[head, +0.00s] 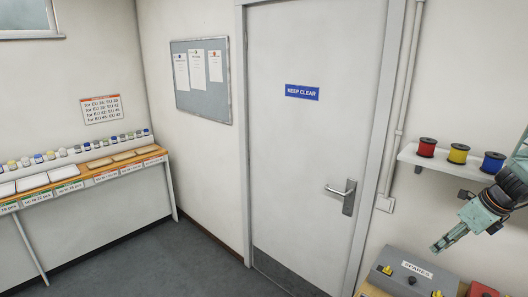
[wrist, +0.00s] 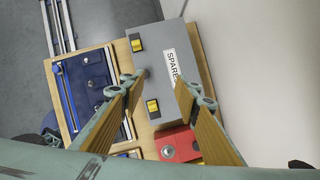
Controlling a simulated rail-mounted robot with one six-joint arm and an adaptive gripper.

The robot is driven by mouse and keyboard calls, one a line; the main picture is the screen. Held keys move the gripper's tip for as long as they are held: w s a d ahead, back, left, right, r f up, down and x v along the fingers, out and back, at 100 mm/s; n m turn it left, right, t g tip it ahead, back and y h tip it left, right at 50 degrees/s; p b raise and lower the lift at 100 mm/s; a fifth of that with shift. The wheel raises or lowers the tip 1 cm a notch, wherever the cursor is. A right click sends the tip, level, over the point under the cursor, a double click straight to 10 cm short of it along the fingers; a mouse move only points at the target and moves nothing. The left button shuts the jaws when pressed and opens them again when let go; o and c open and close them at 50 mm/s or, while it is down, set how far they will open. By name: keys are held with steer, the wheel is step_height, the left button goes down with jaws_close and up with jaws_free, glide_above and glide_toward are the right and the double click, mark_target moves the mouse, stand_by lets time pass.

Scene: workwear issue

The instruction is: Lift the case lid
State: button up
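The grey case labelled SPARES (head: 421,258) stands at the bottom right of the head view, its lid down. It has two yellow latches and a small dark part between them on its front. In the wrist view the case (wrist: 165,50) lies beyond the fingertips, with one yellow latch (wrist: 137,43) near its top end and another yellow latch (wrist: 153,106) lower down. My gripper (head: 440,246) is above the case in the head view. In the wrist view my gripper (wrist: 163,88) is open, its fingers apart with nothing between them. The lid's hinge side is not clear.
A red box (wrist: 178,145) sits close beside the case. A dark blue item (wrist: 88,75) lies on the wooden surface (wrist: 135,92) in front. A wall shelf (head: 450,164) with red, yellow and blue spools is near my arm. A door (head: 310,150) stands behind.

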steer(key=s+a+r+n+b, duration=0.3)
steer(key=a+r+n, duration=0.2)
steer(key=a, duration=0.6)
steer(key=s+a+r+n+g+b, duration=0.15)
steer(key=s+a+r+n, duration=0.3)
steer(key=a, duration=0.55)
steer(key=s+a+r+n+t+b, duration=0.1)
steer(key=s+a+r+n+b, duration=0.2)
steer(key=a+r+n, duration=0.55)
steer(key=s+a+n+b, duration=0.4)
steer(key=s+a+n, duration=0.1)
steer(key=s+a, duration=0.65)
steer(key=s+a+f+n+b, duration=0.1)
steer(key=s+n, duration=0.3)
steer(key=s, duration=0.4)
steer(key=s+a+f+n+h+b, duration=0.1)
steer(key=s+a+f+n+b, duration=0.1)
steer(key=s+a+n, duration=0.2)
steer(key=shift+s+a+f+n+h+b, duration=0.2)
steer(key=shift+s+n+h+b, duration=0.25)
steer(key=shift+s, duration=1.45)
steer(key=shift+w+r, duration=0.1)
steer(key=shift+w, duration=0.05)
